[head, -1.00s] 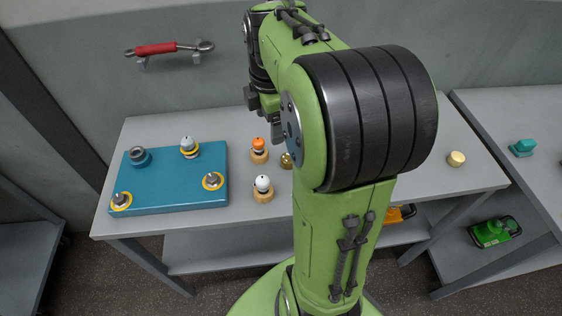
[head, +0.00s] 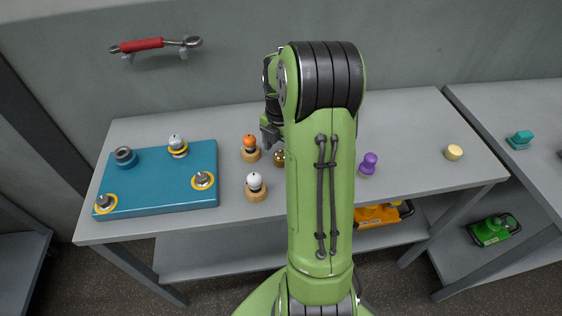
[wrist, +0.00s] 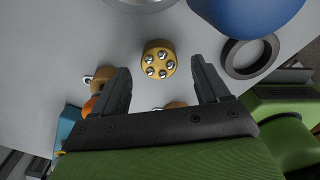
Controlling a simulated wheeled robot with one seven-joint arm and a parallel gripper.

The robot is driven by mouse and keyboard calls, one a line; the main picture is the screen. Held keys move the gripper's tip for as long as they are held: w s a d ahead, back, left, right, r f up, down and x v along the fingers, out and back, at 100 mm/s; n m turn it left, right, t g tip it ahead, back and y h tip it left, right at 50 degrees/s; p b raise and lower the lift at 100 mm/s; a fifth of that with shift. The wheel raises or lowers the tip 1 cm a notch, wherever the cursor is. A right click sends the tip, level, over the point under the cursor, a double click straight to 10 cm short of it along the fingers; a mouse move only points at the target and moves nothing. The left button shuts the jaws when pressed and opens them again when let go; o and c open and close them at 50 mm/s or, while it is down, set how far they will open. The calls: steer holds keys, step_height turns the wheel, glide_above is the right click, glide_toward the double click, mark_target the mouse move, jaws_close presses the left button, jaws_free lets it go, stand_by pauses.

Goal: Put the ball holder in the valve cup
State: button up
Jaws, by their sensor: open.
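A yellow round piece with several shiny balls set in its top, which looks like the ball holder (wrist: 158,61), stands on the table in the wrist view. My gripper (wrist: 160,66) is open and empty, with the piece showing between and beyond its fingertips; I cannot tell the height gap. In the head view my gripper (head: 271,136) is partly hidden by my arm, and the ball holder is not seen. I cannot tell for sure which thing is the valve cup: a dark grey hollow cup (head: 125,157) sits on the teal block, and a dark ring (wrist: 249,58) lies at right in the wrist view.
The teal block (head: 155,188) with several knobs fills the table's left. Orange-topped (head: 250,148), white-topped (head: 255,187) and brass (head: 279,159) pieces stand near my arm. A purple knob (head: 368,164) and yellow disc (head: 453,152) stand right. A large blue object (wrist: 245,12) is close in the wrist view.

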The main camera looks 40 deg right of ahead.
mark_target(281, 156)
step_height(281, 156, down, 3)
steer(key=shift+r, duration=0.3)
steer(key=c, duration=1.4)
step_height(281, 156, up, 10)
steer(key=p, duration=0.3)
